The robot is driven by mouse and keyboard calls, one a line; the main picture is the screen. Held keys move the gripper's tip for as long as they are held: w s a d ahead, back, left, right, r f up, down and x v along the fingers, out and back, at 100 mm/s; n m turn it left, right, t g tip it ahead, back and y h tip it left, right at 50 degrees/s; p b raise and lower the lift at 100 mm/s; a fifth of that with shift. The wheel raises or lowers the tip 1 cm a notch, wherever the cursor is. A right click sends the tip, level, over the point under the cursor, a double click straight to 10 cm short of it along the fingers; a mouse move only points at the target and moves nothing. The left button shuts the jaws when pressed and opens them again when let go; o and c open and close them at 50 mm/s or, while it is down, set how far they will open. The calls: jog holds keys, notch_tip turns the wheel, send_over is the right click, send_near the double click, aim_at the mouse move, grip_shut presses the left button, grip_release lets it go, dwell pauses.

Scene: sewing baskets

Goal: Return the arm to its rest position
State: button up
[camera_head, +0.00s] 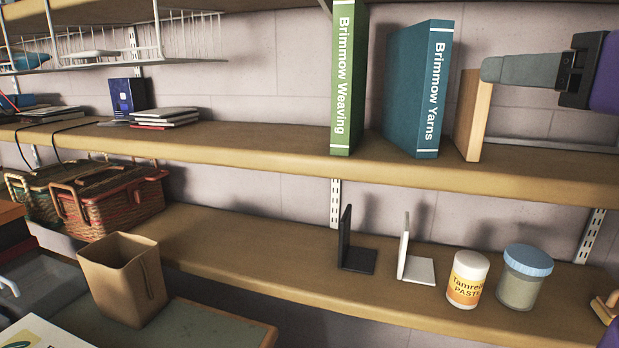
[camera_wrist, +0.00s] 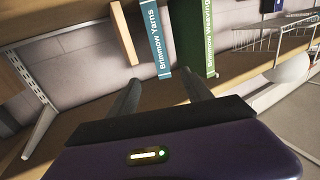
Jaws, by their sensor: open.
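My gripper (camera_head: 520,68) is at the upper right in the head view, pointing left. One grey finger shows there, its tip overlapping the upright wooden slab in the picture; I cannot tell the gap in depth. In the wrist view my gripper (camera_wrist: 160,84) has its two fingers spread apart, with nothing between them. The green Brimmow Weaving book (camera_head: 343,85), the teal Brimmow Yarns book (camera_head: 430,95) and the wooden slab (camera_head: 473,115) stand upright on the upper shelf. The arm behind the gripper is mostly out of frame.
The upper shelf (camera_head: 255,150) has clear room left of the books. Below stand a black bookend (camera_head: 357,258), a white bookend (camera_head: 415,268), a paste jar (camera_head: 467,280) and a blue-lidded jar (camera_head: 522,280). Woven baskets (camera_head: 110,205) and a brown bin (camera_head: 122,285) are at left.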

notch_tip(320, 180, up, 7)
jog(key=s+n+t+y, duration=0.1)
jog(key=t, duration=0.2)
notch_tip(320, 180, down, 30)
jog(key=s+d+m+t+h, duration=0.3)
jog(key=m+h, duration=0.1)
jog(key=s+a+f+n+g+y, duration=0.1)
jog(key=s+f+g, duration=0.3)
jog(key=s+f, duration=1)
jog(key=s+a+f+n+g, duration=0.1)
jog(key=s+a+f+g, duration=0.2)
jog(key=s+f, duration=1)
jog(key=shift+s+a+f+g+y, duration=0.4)
jog(key=shift+f+g, duration=0.1)
jog(key=shift+g, duration=0.6)
jog(key=shift+c, duration=0.5)
